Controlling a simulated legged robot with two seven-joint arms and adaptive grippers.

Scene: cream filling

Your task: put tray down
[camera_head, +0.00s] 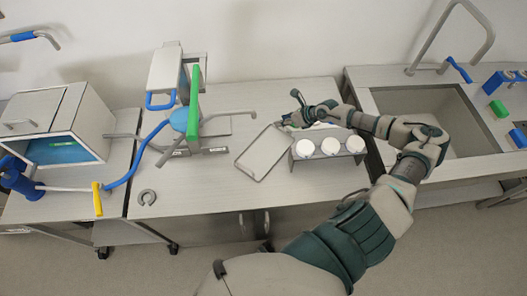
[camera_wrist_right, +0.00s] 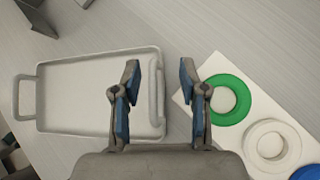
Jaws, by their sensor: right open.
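The tray (camera_head: 262,153) is a shallow, pale grey rectangle with a raised rim. It lies flat and empty on the middle worktop, at an angle. It also shows at the left of the right wrist view (camera_wrist_right: 75,95), with a loop handle on its far left side. My right gripper (camera_head: 291,110) is at the tray's back right end. My left gripper is not in view.
A rack (camera_head: 329,164) with three white round pieces stands right of the tray. A machine with a green panel (camera_head: 194,103) and blue handle stands to the left. A grey ring (camera_head: 147,197) lies front left. The worktop in front of the tray is clear.

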